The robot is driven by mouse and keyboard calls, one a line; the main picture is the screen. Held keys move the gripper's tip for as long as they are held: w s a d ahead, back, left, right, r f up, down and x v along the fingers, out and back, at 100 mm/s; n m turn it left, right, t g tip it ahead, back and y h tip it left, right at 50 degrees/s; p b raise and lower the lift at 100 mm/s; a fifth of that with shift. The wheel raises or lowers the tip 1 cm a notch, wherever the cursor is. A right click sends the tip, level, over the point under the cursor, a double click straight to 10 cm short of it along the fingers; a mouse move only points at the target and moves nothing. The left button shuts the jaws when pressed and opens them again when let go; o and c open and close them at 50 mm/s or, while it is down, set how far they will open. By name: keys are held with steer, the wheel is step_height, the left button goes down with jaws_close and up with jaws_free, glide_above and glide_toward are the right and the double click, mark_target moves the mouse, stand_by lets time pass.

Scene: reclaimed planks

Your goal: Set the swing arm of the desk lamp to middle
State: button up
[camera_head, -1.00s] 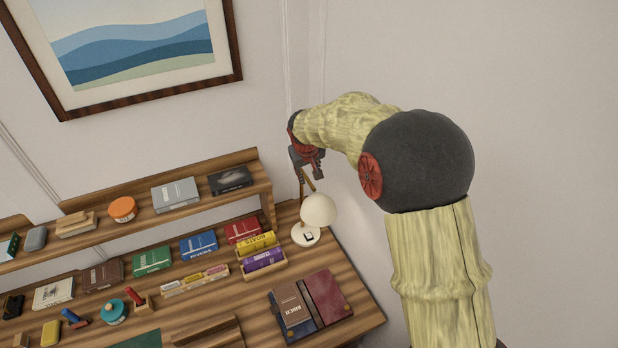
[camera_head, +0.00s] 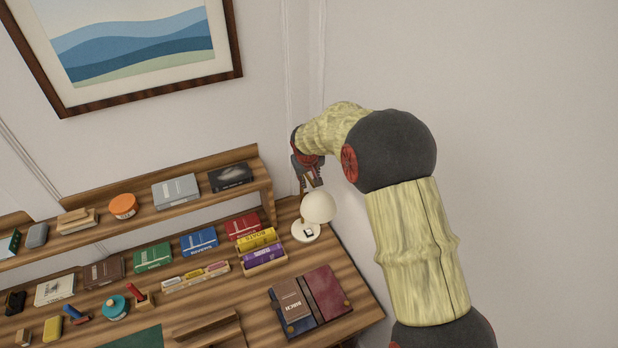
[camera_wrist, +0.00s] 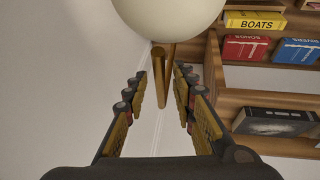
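The desk lamp has a cream round shade (camera_head: 318,207) and a white base (camera_head: 306,231) at the back right corner of the desk. Its brass swing arm (camera_head: 304,184) rises behind the shade toward my gripper (camera_head: 308,180). In the wrist view the shade (camera_wrist: 168,14) fills the top, and the brass rods (camera_wrist: 159,75) run down between the fingers of my gripper (camera_wrist: 166,80). The fingers stand apart on either side of the rods, with gaps showing, so the gripper is open. The arm's lower joint is hidden by the shade.
Dark folders (camera_head: 310,300) lie in front. The wall is close behind.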

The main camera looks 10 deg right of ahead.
jaws_close()
stand_by(0.7)
